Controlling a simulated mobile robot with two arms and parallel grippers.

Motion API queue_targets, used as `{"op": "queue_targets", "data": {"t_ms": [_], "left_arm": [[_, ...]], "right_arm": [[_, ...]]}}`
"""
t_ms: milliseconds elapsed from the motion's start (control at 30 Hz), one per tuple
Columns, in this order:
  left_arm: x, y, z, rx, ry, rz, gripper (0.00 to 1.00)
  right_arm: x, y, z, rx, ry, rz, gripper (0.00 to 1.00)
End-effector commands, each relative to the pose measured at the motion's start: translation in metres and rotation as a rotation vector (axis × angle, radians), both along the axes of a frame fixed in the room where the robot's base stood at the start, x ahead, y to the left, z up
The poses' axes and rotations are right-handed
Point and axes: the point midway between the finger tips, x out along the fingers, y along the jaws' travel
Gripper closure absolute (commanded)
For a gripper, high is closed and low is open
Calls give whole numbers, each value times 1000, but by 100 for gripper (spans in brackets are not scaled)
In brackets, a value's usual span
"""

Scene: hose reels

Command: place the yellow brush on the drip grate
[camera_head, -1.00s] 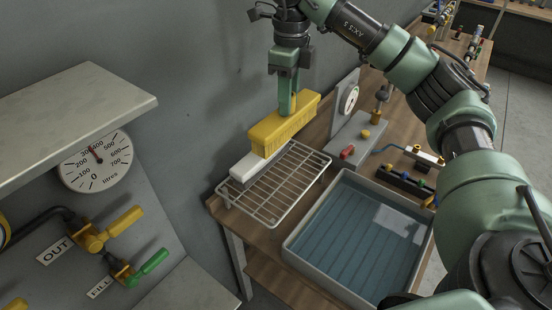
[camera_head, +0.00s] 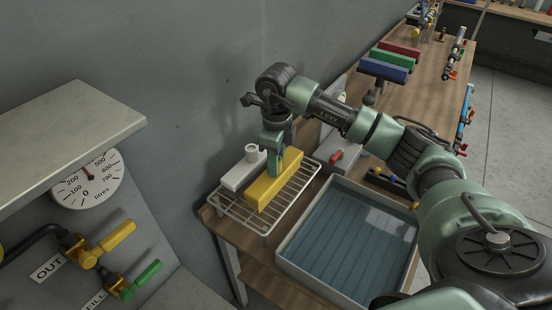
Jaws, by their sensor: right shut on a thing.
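The yellow brush (camera_head: 262,192) is a long block at the wire drip grate (camera_head: 291,203) on the wooden bench. My right gripper (camera_head: 276,168) is shut on the brush from above, near its far half. The brush lies roughly level over the middle of the grate, at or very near the wires; I cannot tell whether it touches them. A white brush (camera_head: 238,177) with a round knob lies on the left part of the grate, close beside the yellow one. My left gripper is not in view.
A grey tray of water (camera_head: 352,232) stands right of the grate. A red-handled fitting (camera_head: 337,157) is behind it. Blue (camera_head: 382,69), green and red blocks stand farther back. The wall is close on the left, with a gauge (camera_head: 88,178) and valves under a shelf.

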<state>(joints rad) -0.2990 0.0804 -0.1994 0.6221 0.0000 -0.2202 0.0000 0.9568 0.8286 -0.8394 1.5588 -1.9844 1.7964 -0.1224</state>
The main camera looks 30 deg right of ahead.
Motion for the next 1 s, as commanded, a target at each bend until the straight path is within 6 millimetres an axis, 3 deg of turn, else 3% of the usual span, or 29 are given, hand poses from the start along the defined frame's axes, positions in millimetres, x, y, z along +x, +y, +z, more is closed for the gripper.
{"op": "queue_targets", "data": {"t_ms": [300, 333, 400, 833, 1000], "left_arm": [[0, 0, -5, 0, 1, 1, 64], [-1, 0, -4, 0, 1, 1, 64], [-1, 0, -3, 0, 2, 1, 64], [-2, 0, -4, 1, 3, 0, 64], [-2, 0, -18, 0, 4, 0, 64]], "right_arm": [[1, 0, -3, 1, -3, 0, 100], [1, 0, -3, 0, -2, 0, 64], [1, 0, -2, 0, -2, 0, 48], [1, 0, 5, 1, -4, 0, 48], [3, 0, 35, 2, -10, 1, 48]]}}
